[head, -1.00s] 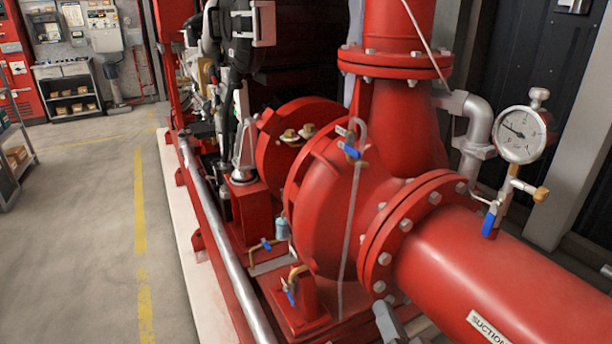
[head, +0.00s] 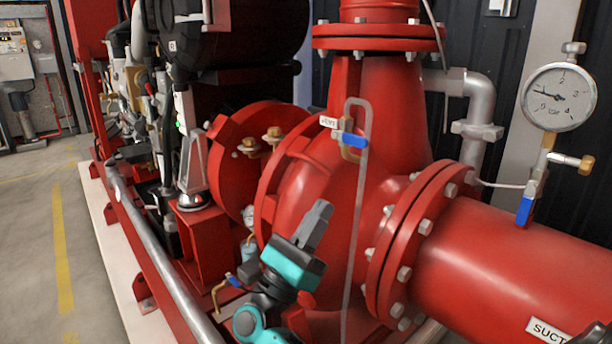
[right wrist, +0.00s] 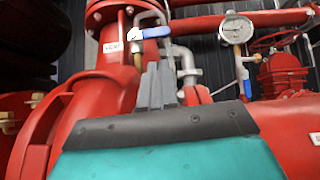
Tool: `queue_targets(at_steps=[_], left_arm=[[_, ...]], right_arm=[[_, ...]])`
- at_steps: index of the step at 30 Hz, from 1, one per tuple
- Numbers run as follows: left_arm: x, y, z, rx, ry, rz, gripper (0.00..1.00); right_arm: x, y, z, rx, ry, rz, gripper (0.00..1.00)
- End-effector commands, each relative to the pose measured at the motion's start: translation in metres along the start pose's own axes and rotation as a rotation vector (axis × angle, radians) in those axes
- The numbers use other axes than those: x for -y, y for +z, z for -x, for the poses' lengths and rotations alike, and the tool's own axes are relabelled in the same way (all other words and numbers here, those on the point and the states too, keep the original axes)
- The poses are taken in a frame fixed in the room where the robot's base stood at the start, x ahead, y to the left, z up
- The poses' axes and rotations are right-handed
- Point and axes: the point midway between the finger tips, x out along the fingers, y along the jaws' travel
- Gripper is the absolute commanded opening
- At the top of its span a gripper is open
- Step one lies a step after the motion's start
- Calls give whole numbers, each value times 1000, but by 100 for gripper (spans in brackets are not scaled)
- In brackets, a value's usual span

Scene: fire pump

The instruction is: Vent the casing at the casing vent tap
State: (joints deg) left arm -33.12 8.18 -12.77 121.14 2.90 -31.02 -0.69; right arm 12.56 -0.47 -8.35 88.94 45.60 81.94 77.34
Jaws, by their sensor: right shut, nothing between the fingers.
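The casing vent tap has a blue lever (head: 353,140) and a brass body, with a small white tag (head: 328,122) to its left, at the top of the red pump casing (head: 318,205). A thin grey pipe (head: 360,190) bends over at the tap and runs down the casing. In the right wrist view the blue lever (right wrist: 156,32) is at the upper middle, beyond my fingertips. My right gripper (head: 322,208) is shut and empty, in front of the casing, below and left of the lever and apart from it in the picture. My left gripper is not in view.
A pressure gauge (head: 559,97) with another blue lever (head: 525,210) stands over the red suction pipe (head: 500,260) at right. A bolted flange (head: 400,250) is beside the casing. A grey rail (head: 160,265) runs along the left. The floor (head: 40,230) beyond is clear.

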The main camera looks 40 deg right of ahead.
Motion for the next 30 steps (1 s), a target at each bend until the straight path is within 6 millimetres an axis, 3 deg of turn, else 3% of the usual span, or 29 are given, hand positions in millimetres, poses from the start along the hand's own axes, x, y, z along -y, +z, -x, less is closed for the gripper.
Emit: queue_targets(at_steps=[16, 30], left_arm=[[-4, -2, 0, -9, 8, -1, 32], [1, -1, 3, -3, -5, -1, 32]], right_arm=[[3, -4, -5, -25, -43, -38, 0], [7, -5, -80, -23, -43, -39, 0]])
